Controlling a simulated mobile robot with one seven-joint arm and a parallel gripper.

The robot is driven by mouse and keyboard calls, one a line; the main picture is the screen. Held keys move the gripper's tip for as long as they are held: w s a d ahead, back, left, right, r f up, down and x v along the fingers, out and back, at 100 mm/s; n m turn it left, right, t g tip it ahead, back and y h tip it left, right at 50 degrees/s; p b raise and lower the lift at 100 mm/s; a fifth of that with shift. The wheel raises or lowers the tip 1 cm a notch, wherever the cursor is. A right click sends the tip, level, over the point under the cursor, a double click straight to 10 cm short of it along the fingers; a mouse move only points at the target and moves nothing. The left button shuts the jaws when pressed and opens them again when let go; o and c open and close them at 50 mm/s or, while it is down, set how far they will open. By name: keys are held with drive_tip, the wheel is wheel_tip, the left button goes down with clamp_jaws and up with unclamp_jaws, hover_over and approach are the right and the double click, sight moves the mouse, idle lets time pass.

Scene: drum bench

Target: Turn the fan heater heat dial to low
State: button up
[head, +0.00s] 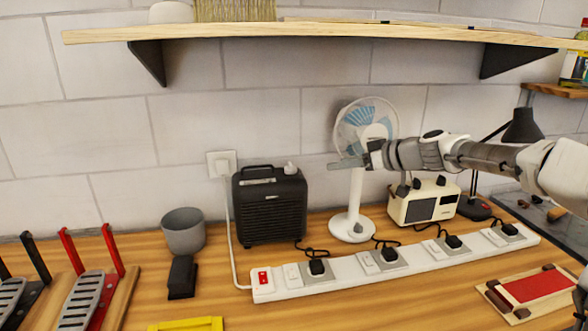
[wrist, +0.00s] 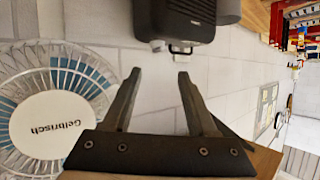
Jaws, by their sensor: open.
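The black fan heater (head: 270,212) stands upright on the bench near the wall, its slatted front facing me. A small pale dial (head: 290,168) sits on its top at the right, beside the carry handle. Which setting the dial is at cannot be told. My gripper (head: 338,165) is open and empty, to the right of the dial and apart from it, in front of the table fan's stem. In the wrist view, the heater (wrist: 178,18) appears upside down beyond my open fingers (wrist: 157,76), with the dial (wrist: 157,46) between the two fingertips in the picture but farther off.
The white table fan (head: 352,222) stands right of the heater. A white power strip (head: 330,279) with several plugs runs in front. A grey cup (head: 183,232) and a black block (head: 182,278) stand left. A wooden shelf (head: 330,33) hangs above. The front middle bench is mostly clear.

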drive_tip(key=p, duration=0.3)
approach(297, 174)
drive_tip(key=x, duration=0.3)
drive_tip(key=r+x, duration=0.1)
drive_tip(key=x, duration=0.2)
drive_tip(key=r+x, duration=0.1)
drive_tip(key=x, duration=0.2)
drive_tip(key=shift+w+a, duration=0.2)
drive_tip(key=shift+a, duration=0.2)
clamp_jaws()
